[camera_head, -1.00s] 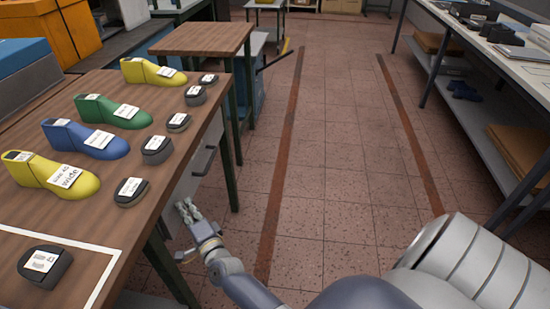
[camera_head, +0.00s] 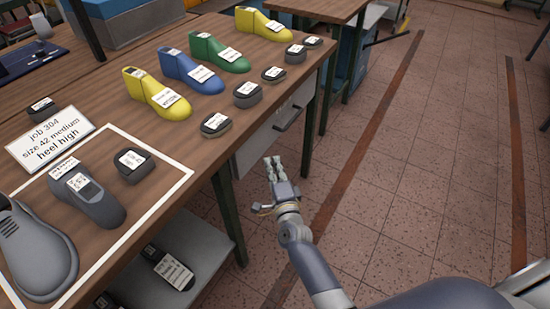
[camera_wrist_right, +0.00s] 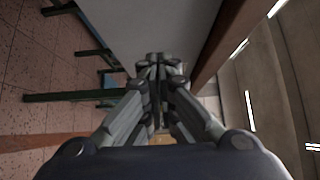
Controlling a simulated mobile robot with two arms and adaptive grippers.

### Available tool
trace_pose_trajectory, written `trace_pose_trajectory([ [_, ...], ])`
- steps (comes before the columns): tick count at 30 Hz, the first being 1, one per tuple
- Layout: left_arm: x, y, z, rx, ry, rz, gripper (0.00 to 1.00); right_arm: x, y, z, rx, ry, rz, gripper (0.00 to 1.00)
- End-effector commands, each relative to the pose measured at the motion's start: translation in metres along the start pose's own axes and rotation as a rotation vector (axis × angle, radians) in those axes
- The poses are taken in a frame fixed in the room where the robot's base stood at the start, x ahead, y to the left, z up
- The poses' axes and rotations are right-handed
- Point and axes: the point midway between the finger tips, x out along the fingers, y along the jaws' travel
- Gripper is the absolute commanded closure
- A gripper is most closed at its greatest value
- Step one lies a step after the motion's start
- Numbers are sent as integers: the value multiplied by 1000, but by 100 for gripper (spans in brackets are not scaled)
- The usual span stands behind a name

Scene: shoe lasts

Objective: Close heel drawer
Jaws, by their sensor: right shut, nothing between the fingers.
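The drawer (camera_head: 262,140) under the wooden table has a light grey front with a dark bar handle (camera_head: 289,118). Its front shows close under the table edge; I cannot tell whether a small gap is left. My right gripper (camera_head: 273,165) is shut and empty, in front of and below the drawer's near end in the head view. In the right wrist view, the shut fingers (camera_wrist_right: 158,62) point towards a plain grey surface (camera_wrist_right: 150,22), seemingly the drawer front. Whether they touch it is not clear. My left gripper is not in view.
On the table (camera_head: 115,100) stand yellow, blue and green shoe lasts with several dark heel blocks. A job card (camera_head: 50,146) and a white-outlined area with grey lasts lie nearer. A low shelf (camera_head: 205,245) and table legs are near my arm. Tiled floor on the right is free.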

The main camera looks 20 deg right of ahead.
Motion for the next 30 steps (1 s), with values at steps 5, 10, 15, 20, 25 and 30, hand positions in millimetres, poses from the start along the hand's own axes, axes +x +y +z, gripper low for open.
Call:
trace_pose_trajectory([
  [5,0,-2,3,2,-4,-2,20,-26,0,1,1,-1,0,100],
  [10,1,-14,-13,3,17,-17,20,-54,1,0,1,0,1,100],
  [15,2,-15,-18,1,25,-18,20,-75,0,0,1,0,0,100],
  [20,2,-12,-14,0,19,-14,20,-82,-1,0,1,0,-1,100],
  [25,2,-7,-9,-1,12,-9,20,-84,0,0,-2,-1,1,100],
  [30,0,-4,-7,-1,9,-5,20,-94,44,10,-124,-57,92,100],
])
